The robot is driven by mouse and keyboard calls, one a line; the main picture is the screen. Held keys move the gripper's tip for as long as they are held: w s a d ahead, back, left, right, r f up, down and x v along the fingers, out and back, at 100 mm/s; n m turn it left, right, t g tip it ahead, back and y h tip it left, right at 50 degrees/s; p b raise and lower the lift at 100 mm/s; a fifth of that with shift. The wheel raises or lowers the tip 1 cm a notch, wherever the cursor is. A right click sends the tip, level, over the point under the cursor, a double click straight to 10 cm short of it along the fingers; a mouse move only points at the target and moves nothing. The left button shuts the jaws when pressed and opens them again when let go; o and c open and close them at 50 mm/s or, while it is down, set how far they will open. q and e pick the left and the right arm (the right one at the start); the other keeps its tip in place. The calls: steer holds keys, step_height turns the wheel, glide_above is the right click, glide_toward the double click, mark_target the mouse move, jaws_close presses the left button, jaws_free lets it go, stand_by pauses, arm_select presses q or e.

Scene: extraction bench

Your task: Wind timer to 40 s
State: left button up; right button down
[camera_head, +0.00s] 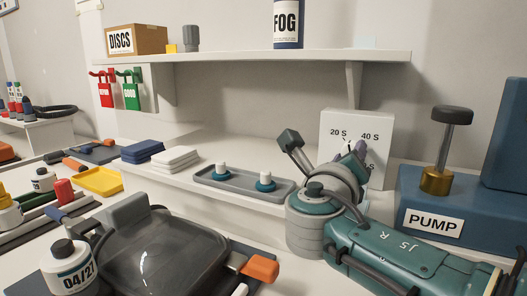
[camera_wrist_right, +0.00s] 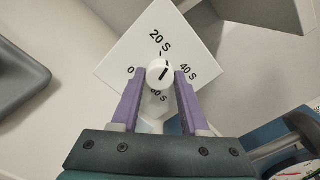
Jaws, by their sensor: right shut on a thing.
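The knob's black line points up and right, between 20 S and 40 S. My right gripper (camera_head: 358,151) is at the timer's face, and its purple fingers (camera_wrist_right: 159,78) are shut on the knob from both sides. In the head view my right wrist hides the knob. My left gripper is not in view.
A blue pump (camera_head: 408,205) with a brass-necked plunger stands right of the timer. A grey tray (camera_head: 222,187) with two small teal-and-white pieces lies to its left. A shelf (camera_head: 240,58) runs above. A dark glossy domed device (camera_head: 160,255) fills the near left.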

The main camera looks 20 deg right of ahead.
steer(key=shift+r, duration=0.1)
stand_by(0.8)
steer(key=shift+c, duration=2.1)
jaws_free()
steer(key=shift+p+v, duration=0.55)
steer(key=shift+v, duration=3.25)
